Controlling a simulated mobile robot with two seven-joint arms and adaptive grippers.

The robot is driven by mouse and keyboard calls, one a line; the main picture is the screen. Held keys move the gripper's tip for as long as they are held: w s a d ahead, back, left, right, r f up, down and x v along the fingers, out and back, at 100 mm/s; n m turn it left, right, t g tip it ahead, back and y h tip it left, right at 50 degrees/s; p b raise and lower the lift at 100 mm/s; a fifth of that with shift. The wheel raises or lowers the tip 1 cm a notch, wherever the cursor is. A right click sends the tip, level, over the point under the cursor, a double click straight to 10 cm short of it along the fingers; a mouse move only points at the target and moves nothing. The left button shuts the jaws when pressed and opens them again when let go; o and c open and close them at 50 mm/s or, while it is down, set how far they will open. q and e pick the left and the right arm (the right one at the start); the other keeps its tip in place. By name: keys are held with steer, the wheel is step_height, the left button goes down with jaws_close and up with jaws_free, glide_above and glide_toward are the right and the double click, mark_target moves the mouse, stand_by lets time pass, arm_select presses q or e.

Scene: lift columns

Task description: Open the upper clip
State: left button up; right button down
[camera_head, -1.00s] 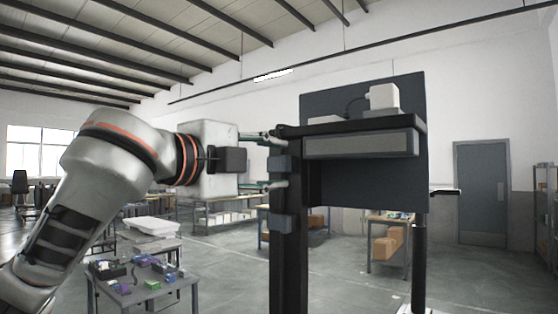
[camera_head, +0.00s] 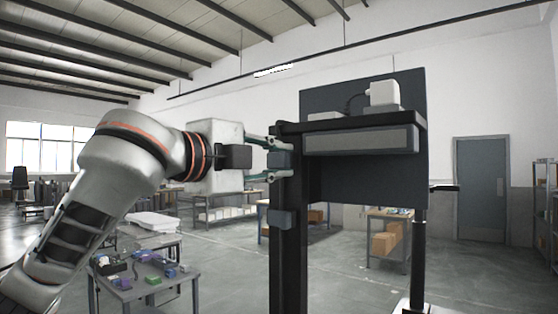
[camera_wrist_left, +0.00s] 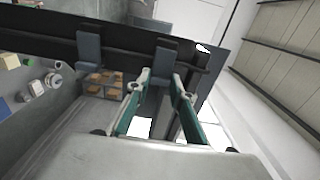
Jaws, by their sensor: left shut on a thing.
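The upper clip (camera_head: 281,160) is a small blue-grey block on the left side of the black column (camera_head: 289,255). It also shows in the left wrist view (camera_wrist_left: 163,58), at the tips of my fingers. My left gripper (camera_head: 269,160) comes in from the left with one finger above the other and is shut on the upper clip. In the left wrist view my green fingers (camera_wrist_left: 161,76) lie on either side of the clip. The lower clip (camera_head: 281,220) sits further down the same column, and shows at the left in the wrist view (camera_wrist_left: 90,46). My right gripper is not in view.
A shelf (camera_head: 360,139) with a white box (camera_head: 384,93) on top and a dark panel (camera_head: 365,183) behind joins the column on the right. A low table (camera_head: 140,290) with small coloured items stands at lower left. Floor around the column base is mostly clear.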

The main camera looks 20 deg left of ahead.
mark_target(280, 159)
arm_select(q)
steer(key=m+h, duration=0.1)
steer(key=a+m+g+h, duration=0.1)
steer(key=m+g+h, duration=0.1)
steer(key=h, duration=0.1)
steer(key=shift+s+a, duration=0.3)
steer(key=shift+a, duration=0.05)
steer(key=m+g+h, duration=0.1)
steer(key=a+m+g+h, duration=0.1)
steer(key=g+h, duration=0.1)
steer(key=a+m+g+h, duration=0.1)
steer(key=m+g, duration=0.1)
steer(key=shift+s+h, duration=0.2)
steer(key=shift+h, duration=0.1)
steer(key=a+m+g+h, duration=0.1)
steer(key=m+g, duration=0.1)
steer(key=g, duration=0.1)
steer(key=a+m+g, duration=0.1)
steer(key=m+g, duration=0.2)
steer(key=g, duration=0.1)
steer(key=w+a+m+g+h, duration=0.1)
steer(key=m+g, duration=0.1)
steer(key=g, duration=0.2)
steer(key=shift+m+h, duration=0.3)
steer(key=shift+m, duration=0.1)
steer(key=shift+a+g, duration=0.15)
steer(key=shift+g, duration=0.25)
steer(key=o, duration=1.1)
